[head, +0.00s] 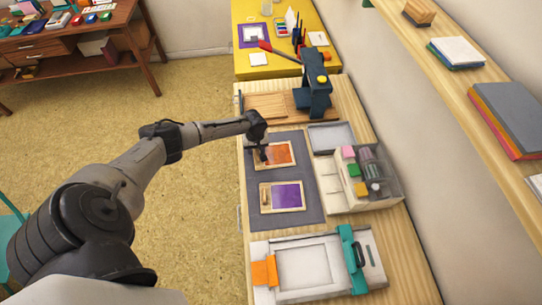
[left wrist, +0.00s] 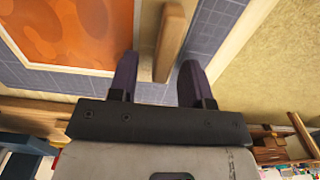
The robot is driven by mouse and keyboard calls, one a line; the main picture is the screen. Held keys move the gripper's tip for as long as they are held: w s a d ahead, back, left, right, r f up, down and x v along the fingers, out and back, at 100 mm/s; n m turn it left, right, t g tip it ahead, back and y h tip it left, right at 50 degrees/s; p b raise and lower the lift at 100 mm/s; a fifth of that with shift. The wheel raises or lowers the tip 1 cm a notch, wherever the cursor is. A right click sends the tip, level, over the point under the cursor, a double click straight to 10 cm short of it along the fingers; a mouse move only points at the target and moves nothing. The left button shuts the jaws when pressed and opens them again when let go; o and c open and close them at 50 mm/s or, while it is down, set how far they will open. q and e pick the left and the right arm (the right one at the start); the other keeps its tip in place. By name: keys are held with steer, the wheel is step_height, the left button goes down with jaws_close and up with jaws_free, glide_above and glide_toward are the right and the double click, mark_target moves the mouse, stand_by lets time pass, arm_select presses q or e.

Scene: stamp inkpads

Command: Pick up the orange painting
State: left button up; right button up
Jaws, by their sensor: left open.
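The orange painting (head: 277,153), an orange panel in a pale wood frame, lies on the grey mat (head: 310,205) in the head view. Its patterned orange face (left wrist: 70,30) fills the upper left of the left wrist view. A wooden bar (left wrist: 172,38) stands out at the painting's edge. My left gripper (left wrist: 158,62) is open, with one dark finger on each side of the bar; I cannot tell whether they touch it. In the head view, my left gripper (head: 261,154) is over the painting's left side and partly hides it. My right gripper is not in view.
A purple painting (head: 287,195) with a similar bar lies below on the same mat. A white organizer (head: 330,183) with stamps stands to the right. A dark blue press (head: 314,95) stands behind. A white frame with orange and teal parts (head: 305,268) is in front.

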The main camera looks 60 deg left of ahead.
arm_select(q)
jaws_close()
stand_by(0.4)
